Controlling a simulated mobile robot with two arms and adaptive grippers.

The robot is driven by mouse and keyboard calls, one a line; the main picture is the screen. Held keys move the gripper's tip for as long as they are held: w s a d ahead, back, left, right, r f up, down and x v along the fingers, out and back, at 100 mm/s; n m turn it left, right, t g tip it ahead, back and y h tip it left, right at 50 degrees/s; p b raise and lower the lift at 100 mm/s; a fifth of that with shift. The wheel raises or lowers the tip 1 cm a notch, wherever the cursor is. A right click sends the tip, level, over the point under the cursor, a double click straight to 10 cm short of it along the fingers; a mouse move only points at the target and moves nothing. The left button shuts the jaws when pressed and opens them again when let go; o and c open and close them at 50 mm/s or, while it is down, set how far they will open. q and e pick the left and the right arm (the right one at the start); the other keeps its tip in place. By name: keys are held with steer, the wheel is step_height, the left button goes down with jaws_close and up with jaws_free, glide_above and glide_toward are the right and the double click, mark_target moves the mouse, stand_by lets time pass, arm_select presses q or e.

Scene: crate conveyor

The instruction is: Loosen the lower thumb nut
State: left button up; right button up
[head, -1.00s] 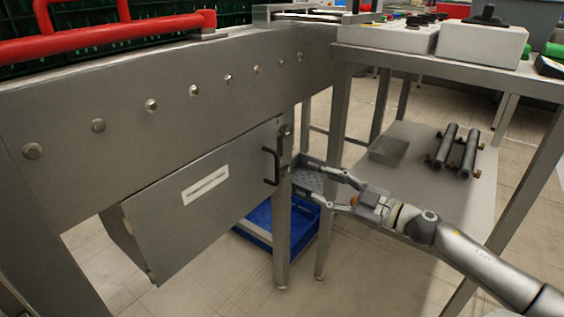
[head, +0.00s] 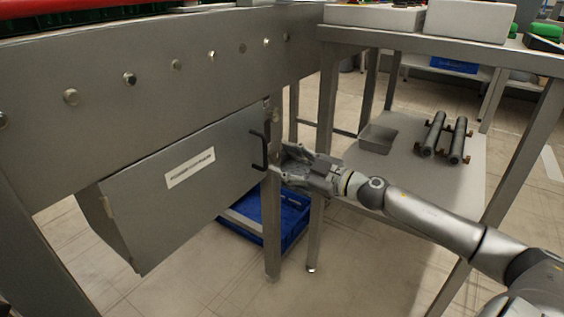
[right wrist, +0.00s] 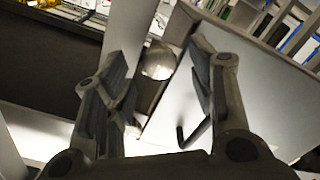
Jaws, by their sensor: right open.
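A round metal knob (right wrist: 157,62), which looks like a thumb nut, shows between the fingers of my right gripper (right wrist: 160,72) in the right wrist view. The fingers are open on either side of it, and I cannot tell whether they touch it. In the head view my right gripper (head: 282,163) is at the right edge of the grey panel (head: 150,205), by the frame leg and beside the black handle (head: 259,150). It hides the lower part of that edge there. A small fastener (head: 266,102) shows at the panel's upper right corner. My left gripper is out of view.
The side table's leg (head: 326,120) stands close behind my right gripper. A blue crate (head: 290,225) lies on the floor below. A small metal tray (head: 378,138) and two dark cylinders (head: 434,134) rest on the lower shelf (head: 410,175).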

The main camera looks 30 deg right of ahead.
steer(key=shift+w+a, duration=0.25)
steer(key=shift+w, duration=0.4)
steer(key=c, duration=1)
